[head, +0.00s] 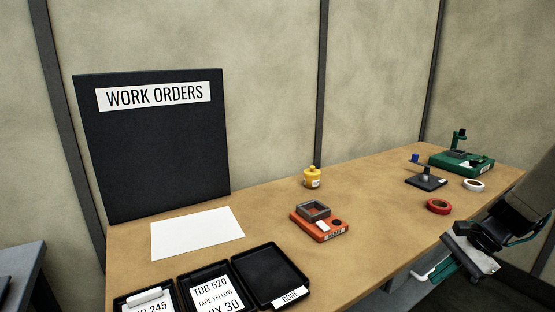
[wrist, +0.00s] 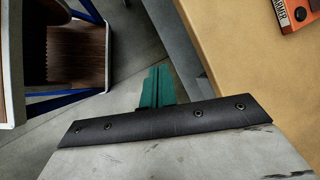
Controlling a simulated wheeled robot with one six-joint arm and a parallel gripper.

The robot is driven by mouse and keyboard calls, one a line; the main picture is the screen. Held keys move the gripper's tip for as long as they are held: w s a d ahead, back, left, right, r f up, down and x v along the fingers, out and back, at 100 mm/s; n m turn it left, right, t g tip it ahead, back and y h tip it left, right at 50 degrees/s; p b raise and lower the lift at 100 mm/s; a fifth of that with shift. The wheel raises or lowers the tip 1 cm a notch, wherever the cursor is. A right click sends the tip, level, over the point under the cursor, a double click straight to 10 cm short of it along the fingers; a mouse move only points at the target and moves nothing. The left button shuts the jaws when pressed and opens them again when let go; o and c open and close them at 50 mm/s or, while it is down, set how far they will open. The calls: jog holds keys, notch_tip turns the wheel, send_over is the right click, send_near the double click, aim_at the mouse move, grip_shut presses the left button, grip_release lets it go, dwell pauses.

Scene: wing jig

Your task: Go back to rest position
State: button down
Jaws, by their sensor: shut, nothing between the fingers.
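My gripper shows in the wrist view (wrist: 158,86) with its teal fingers together and nothing between them. Below the fingers in that view are grey floor and the edge of the wooden bench. In the head view my gripper (head: 446,271) hangs at the lower right, off the front edge of the bench (head: 370,200), apart from everything on it.
The bench holds an orange device (head: 322,231), a yellow bottle (head: 312,178), a red tape roll (head: 438,206), a white roll (head: 474,185), a dark stand (head: 426,182) and a green machine (head: 462,162). Black trays (head: 270,276) and white paper (head: 197,233) lie at left.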

jog(key=s+a+r+n+h, duration=0.3)
jog(key=s+a+r+n, duration=0.3)
jog(key=s, duration=0.4)
jog(key=s+a+r+n+h, duration=0.3)
jog(key=s+a+r+n, duration=0.3)
jog(key=s+r+n, duration=0.2)
jog(key=shift+s+r+h, duration=0.15)
jog(key=shift+s+h, duration=0.15)
jog(key=shift+s, duration=1.1)
